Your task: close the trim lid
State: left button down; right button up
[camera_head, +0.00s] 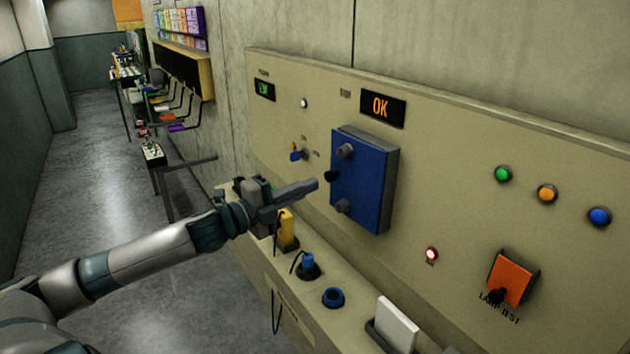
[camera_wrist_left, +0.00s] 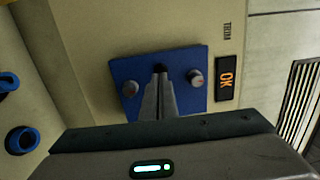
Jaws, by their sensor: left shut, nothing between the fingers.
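The blue trim lid (camera_head: 366,182) stands out from the beige wall panel below the OK display, with a thick side showing at its right. Two grey knobs show on its face and a black knob (camera_head: 331,175) at its left edge. I cannot tell whether the lid sits flush. My left gripper (camera_head: 313,185) is shut and empty, its tips just left of the black knob. In the left wrist view the shut fingers (camera_wrist_left: 160,88) overlap the blue lid (camera_wrist_left: 195,96) between the grey knobs, close to the black knob; contact is unclear. My right gripper is not in view.
The OK display (camera_head: 382,107) is above the lid. An orange flap (camera_head: 510,279) and round lamps are to the right. A ledge below holds a yellow device (camera_head: 287,230), a blue plug (camera_head: 307,266), a blue ring (camera_head: 333,297) and a white block (camera_head: 396,326). Open floor lies left.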

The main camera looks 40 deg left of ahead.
aim_at(349, 184)
pick_arm(q)
jog(key=shift+p+x, duration=0.65)
jog(key=shift+x, duration=0.75)
